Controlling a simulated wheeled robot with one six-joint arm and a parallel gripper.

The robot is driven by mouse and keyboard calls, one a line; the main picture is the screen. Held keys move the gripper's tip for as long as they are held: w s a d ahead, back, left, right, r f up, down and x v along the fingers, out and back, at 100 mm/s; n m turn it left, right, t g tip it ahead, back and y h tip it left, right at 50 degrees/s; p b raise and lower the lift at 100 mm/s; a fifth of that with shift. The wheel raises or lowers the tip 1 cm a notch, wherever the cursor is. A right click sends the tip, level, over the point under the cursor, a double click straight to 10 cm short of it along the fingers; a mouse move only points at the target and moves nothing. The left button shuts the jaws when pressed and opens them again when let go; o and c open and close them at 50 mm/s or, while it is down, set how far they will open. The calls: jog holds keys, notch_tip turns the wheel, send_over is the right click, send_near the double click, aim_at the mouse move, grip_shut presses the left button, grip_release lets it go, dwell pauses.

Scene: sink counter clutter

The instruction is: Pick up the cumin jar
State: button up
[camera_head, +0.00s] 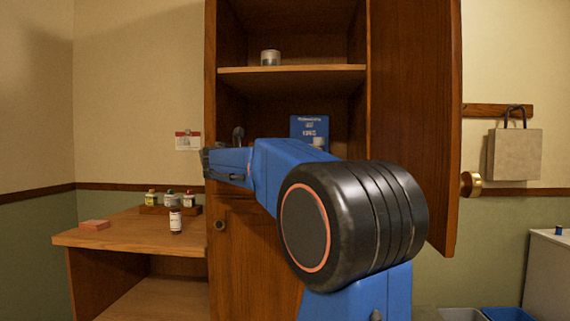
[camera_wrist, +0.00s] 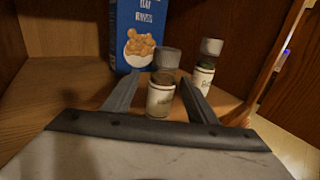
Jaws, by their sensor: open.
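A small glass jar with a grey lid and a pale label (camera_wrist: 160,100) stands upright on the cupboard shelf, between the fingers of my gripper (camera_wrist: 161,77) in the wrist view. The gripper is open, with its fingers on either side of the jar; whether either touches it I cannot tell. A second similar jar (camera_wrist: 204,76) with a grey lid stands just beyond the right finger. Both labels are too blurred to read surely, so I cannot tell which is cumin. In the head view my arm hides most of this area and I cannot make out the fingertips.
A blue cereal box (camera_wrist: 140,35) stands close behind the jars, also showing in the head view (camera_head: 309,124). The open cupboard door (camera_head: 412,110) is at the right. Another jar (camera_head: 270,58) is on the upper shelf. Several jars stand on the side table (camera_head: 135,237) at left.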

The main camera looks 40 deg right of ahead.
jog(key=shift+d+r, duration=0.1)
jog(key=shift+d, duration=2.55)
jog(key=shift+c, duration=0.3)
jog(key=c, duration=1.1)
